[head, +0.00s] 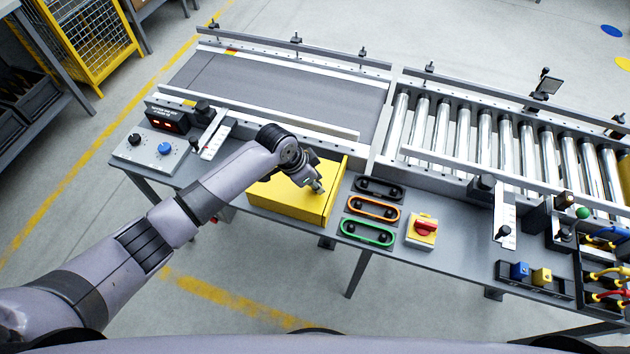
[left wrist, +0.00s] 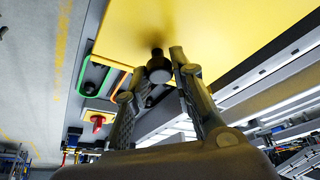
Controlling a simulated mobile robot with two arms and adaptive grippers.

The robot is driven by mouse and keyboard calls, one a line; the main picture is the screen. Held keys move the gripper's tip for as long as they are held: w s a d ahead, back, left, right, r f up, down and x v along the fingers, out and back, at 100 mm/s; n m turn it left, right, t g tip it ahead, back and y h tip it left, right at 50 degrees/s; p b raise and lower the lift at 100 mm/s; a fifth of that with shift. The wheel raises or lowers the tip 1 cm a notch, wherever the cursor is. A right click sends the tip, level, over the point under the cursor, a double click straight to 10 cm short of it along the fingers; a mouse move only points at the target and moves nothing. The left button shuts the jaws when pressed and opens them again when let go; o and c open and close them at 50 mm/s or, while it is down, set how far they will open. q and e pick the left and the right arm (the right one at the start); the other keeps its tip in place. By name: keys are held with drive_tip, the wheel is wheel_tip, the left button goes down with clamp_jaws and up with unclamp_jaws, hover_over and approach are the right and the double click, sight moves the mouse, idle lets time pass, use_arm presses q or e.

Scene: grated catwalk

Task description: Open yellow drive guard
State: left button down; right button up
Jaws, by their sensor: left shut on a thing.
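The yellow drive guard (head: 290,203) is a box at the front edge of the conveyor bench, and it looks closed. My left arm reaches over it from the left and hides part of its top. My left gripper (head: 318,187) is at the guard's right side. In the left wrist view the yellow panel (left wrist: 215,25) fills the top. A black knob (left wrist: 158,70) sticks out of it between the fingers of my left gripper (left wrist: 156,62), which are shut on it. My right gripper is not in view.
Black, orange and green handles (head: 372,209) lie just right of the guard, with a red rotary switch (head: 425,227) beside them. A control box (head: 158,153) stands to the left. Belt (head: 280,88) and roller (head: 490,130) conveyors run behind.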

use_arm(q)
drive_tip(key=shift+w+a, duration=0.15)
drive_tip(key=shift+a, duration=0.35)
drive_tip(key=w+a+b, duration=0.1)
drive_tip(key=w+a, duration=0.2)
drive_tip(key=a, duration=0.6)
drive_tip(key=w+a+b, duration=0.2)
drive_tip(key=w+a, duration=0.1)
drive_tip(key=a, duration=0.6)
drive_tip(key=shift+a, duration=0.1)
drive_tip(key=c, duration=1.4)
unclamp_jaws()
drive_tip(key=v, duration=1.2)
